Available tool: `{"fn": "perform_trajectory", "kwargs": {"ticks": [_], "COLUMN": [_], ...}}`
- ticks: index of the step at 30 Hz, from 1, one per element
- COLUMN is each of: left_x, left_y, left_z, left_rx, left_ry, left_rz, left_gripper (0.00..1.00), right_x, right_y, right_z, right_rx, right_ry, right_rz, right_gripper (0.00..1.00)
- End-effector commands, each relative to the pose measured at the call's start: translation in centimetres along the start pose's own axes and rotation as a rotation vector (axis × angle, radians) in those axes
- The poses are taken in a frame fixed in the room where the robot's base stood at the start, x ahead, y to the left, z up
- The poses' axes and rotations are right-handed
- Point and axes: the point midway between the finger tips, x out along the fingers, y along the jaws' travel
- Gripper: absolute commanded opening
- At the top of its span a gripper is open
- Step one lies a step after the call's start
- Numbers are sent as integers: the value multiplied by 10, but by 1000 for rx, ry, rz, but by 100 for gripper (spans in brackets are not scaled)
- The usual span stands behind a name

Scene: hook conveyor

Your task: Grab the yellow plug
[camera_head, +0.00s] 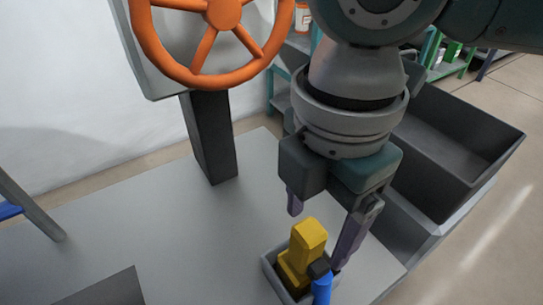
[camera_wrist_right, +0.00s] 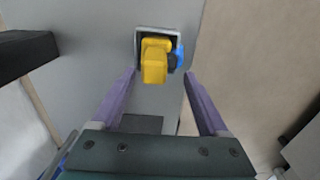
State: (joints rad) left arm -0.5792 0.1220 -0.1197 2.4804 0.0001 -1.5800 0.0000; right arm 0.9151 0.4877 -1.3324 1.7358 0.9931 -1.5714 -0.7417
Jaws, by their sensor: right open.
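The yellow plug (camera_head: 308,242) stands upright in a small grey square holder (camera_head: 270,266) on the light grey table. It also shows in the right wrist view (camera_wrist_right: 154,64), near the top middle. A blue part (camera_head: 321,287) with a dark piece sits beside it in the holder, and shows in the wrist view too (camera_wrist_right: 179,54). My right gripper (camera_head: 322,222) is open and empty, just above the plug. Its two purple fingers point down at it, one to either side in the wrist view (camera_wrist_right: 160,78), apart from it. My left gripper is not in view.
An orange handwheel (camera_head: 223,14) on a dark post (camera_head: 209,135) stands at the back. A dark grey bin (camera_head: 450,130) lies to the right. A dark flat piece (camera_head: 105,290) is at the front left. The table's middle (camera_head: 190,225) is clear.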

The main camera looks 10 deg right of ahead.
Motion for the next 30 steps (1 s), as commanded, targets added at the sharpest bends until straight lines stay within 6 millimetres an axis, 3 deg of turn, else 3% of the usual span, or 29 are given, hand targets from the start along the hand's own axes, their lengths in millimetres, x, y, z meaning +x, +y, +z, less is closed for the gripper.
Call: {"fn": "perform_trajectory", "kwargs": {"ticks": [1, 8, 15, 23, 30], "left_x": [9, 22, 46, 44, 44], "left_y": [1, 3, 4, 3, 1], "left_z": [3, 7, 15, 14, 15], "left_rx": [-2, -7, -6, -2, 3], "left_ry": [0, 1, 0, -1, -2], "left_rz": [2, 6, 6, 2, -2], "left_gripper": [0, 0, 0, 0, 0], "right_x": [14, 35, 72, 73, 73], "right_y": [0, 3, 7, 7, 7], "right_z": [0, 0, 0, 0, 0], "right_rx": [1, 0, 0, -1, -1], "right_ry": [1, 1, 0, 0, 0], "right_rz": [-2, 1, 0, 1, 1], "right_gripper": [78, 78, 78, 78, 50]}}
